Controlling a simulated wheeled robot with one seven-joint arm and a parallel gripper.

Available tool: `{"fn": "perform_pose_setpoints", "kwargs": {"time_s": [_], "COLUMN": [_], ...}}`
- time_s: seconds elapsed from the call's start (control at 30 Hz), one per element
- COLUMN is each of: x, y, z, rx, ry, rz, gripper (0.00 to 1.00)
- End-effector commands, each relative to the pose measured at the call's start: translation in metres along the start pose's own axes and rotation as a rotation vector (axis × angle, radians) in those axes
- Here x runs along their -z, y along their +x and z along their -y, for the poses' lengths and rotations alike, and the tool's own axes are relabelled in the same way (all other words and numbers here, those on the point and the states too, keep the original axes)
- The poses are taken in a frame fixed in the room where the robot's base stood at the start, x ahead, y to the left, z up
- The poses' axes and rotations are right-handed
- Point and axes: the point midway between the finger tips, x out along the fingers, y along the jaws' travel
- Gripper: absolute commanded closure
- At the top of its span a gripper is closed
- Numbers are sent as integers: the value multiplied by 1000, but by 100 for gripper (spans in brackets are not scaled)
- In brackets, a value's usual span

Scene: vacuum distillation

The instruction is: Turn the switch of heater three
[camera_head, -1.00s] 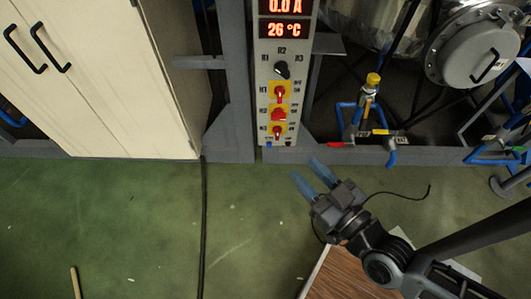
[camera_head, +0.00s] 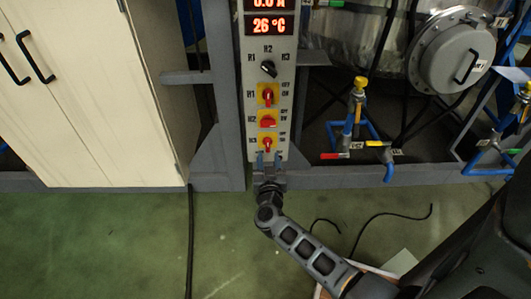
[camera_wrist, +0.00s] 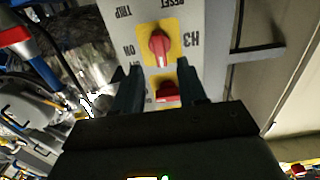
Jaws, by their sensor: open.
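The heater three switch, labelled H3, is a red knob on a yellow plate (camera_head: 267,143), lowest of three on the grey control panel (camera_head: 254,65). Its handle looks roughly upright. In the wrist view the H3 knob (camera_wrist: 159,46) appears upside down, just beyond the fingertips. My gripper (camera_head: 269,157) is open and empty, its two blue fingers pointing up at the panel's lower end, just below H3 in the head view. In the wrist view my gripper (camera_wrist: 158,72) has a second red knob (camera_wrist: 168,91) showing between its fingers, partly hidden. I cannot tell whether the fingers touch the panel.
The H2 knob (camera_head: 267,121) sits sideways and the H1 knob (camera_head: 267,95) upright above H3. A black selector (camera_head: 268,68) and a 26 °C display (camera_head: 270,25) are higher. A cream cabinet (camera_head: 95,90) stands left; valves (camera_head: 358,105) and pipes are right.

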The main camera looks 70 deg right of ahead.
Motion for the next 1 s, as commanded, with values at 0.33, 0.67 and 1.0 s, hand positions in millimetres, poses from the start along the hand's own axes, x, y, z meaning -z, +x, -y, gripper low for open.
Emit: {"fn": "perform_pose_setpoints", "kwargs": {"time_s": [0.33, 0.67, 1.0], "x": [-2, 0, 0], "y": [49, 58, 57], "z": [1, 0, 1], "rx": [2, 3, 3], "ry": [1, 0, 0], "rz": [-1, 0, -1], "gripper": [58, 58, 83]}}
